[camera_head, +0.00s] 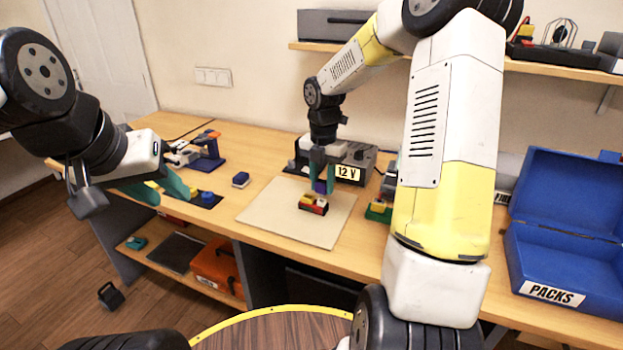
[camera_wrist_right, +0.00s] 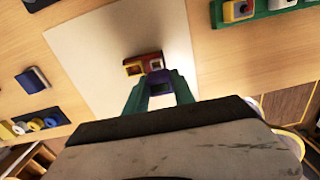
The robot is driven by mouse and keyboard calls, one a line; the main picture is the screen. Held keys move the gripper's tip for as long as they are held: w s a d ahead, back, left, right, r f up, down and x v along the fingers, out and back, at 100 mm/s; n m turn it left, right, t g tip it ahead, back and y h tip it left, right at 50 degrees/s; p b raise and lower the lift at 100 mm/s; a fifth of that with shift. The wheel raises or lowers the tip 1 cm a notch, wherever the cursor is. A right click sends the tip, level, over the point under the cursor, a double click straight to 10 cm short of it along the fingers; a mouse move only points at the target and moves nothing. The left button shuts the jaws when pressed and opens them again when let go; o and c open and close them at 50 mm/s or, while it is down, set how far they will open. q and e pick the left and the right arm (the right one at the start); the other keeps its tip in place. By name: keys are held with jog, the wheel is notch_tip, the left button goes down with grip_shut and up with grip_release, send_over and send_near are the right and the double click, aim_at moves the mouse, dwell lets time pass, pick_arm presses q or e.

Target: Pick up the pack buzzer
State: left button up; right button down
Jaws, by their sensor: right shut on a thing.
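My right gripper (camera_head: 322,178) points down over the pale mat (camera_head: 275,212). Its teal fingers are shut on a small purple block (camera_head: 320,187), likely the buzzer, which also shows between the fingertips in the right wrist view (camera_wrist_right: 158,78). Just below it is a red and yellow block assembly (camera_head: 313,205) with a white-topped part, seen in the right wrist view too (camera_wrist_right: 134,68). I cannot tell whether the purple block touches this assembly. My left gripper (camera_head: 160,188) is open and empty at the left of the table, near a dark tray (camera_head: 209,202) with blue and yellow parts.
A 12 V power unit (camera_head: 358,168) stands behind the mat. A small blue block (camera_head: 241,180) lies left of the mat, a green-based part (camera_head: 378,211) right of it. An open blue PACKS box (camera_head: 565,262) is at the far right. Most of the mat is clear.

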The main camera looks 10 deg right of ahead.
jog(key=s+a+r, duration=0.1)
jog(key=s+a, duration=0.1)
jog(key=s, duration=1.3)
jog(key=shift+r, duration=0.15)
jog(key=shift+w, duration=0.1)
